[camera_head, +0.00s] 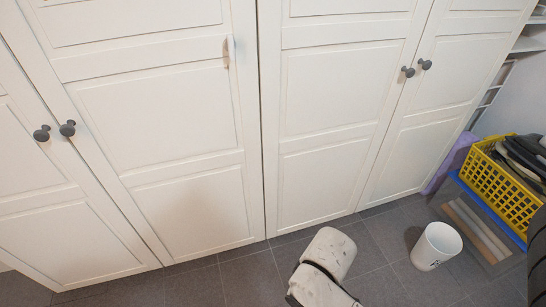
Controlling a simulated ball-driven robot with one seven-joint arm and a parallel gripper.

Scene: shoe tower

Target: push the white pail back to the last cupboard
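The white pail (435,247) stands upright on the grey tiled floor at the lower right, with a dark mark on its side. It is apart from the white cupboards (340,110). The last cupboard door on the right (440,105) is closed, with a dark round knob near its left edge. A pale, scuffed rounded part (329,254), which seems to be my arm, shows at the bottom centre, left of the pail with a gap between them. My gripper's fingers cannot be made out.
A yellow basket (500,187) of dark items stands at the right, above a blue edge (487,209) and wooden slats (476,231). A purple item (452,163) lies beside the cupboard end. White shelves are at the upper right. Bare floor (385,235) lies between pail and cupboards.

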